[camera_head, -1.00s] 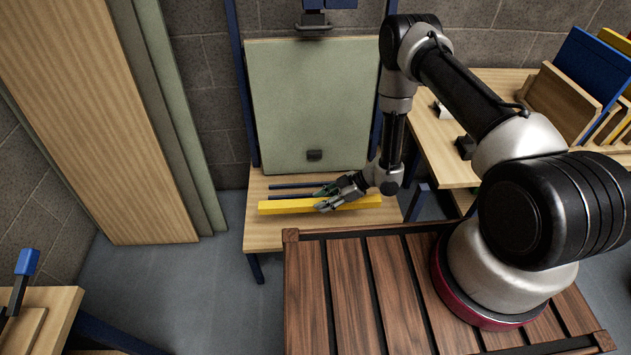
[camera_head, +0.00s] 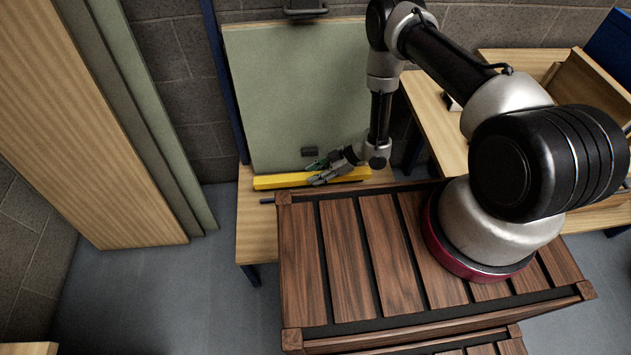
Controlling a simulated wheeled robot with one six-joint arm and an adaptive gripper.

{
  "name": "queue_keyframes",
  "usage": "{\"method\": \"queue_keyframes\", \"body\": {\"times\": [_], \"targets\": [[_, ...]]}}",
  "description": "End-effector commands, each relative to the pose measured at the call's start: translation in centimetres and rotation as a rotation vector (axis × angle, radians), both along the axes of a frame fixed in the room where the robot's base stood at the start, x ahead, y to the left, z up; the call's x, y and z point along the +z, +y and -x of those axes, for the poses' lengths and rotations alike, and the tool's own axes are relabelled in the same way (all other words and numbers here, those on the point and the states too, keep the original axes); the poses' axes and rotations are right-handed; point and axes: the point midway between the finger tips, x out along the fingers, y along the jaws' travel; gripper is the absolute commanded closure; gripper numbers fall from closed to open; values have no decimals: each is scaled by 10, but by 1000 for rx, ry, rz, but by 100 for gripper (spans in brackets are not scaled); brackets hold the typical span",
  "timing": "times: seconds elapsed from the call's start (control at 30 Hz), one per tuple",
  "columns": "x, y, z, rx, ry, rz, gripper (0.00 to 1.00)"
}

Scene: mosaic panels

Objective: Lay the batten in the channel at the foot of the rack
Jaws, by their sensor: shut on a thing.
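The yellow batten (camera_head: 283,181) lies crosswise near the foot of the rack (camera_head: 222,85), in front of the green panel (camera_head: 285,95). My gripper (camera_head: 313,173) is shut on it near its middle and covers part of it. A short end of a dark rail (camera_head: 267,201), part of the channel on the wooden ledge (camera_head: 255,230), shows in front of the batten. The rest of the channel is hidden by the batten and the slatted top. I cannot tell whether the batten touches the ledge or hangs above it.
My arm stands on a dark slatted wooden top (camera_head: 345,255), whose far edge hides part of the ledge. Tall boards (camera_head: 85,120) lean at the left. A wooden table (camera_head: 440,115) with a board holder stands at the right. Grey floor (camera_head: 170,280) is open at lower left.

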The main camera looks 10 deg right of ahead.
Motion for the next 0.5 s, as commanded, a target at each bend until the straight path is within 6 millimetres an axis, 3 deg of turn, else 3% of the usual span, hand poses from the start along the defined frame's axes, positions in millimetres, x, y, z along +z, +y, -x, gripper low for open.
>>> {"method": "queue_keyframes", "body": {"times": [0.3,0.5], "targets": [[-42,0,0,1,-1,0,100],[-44,0,-1,0,-1,0,100]]}}
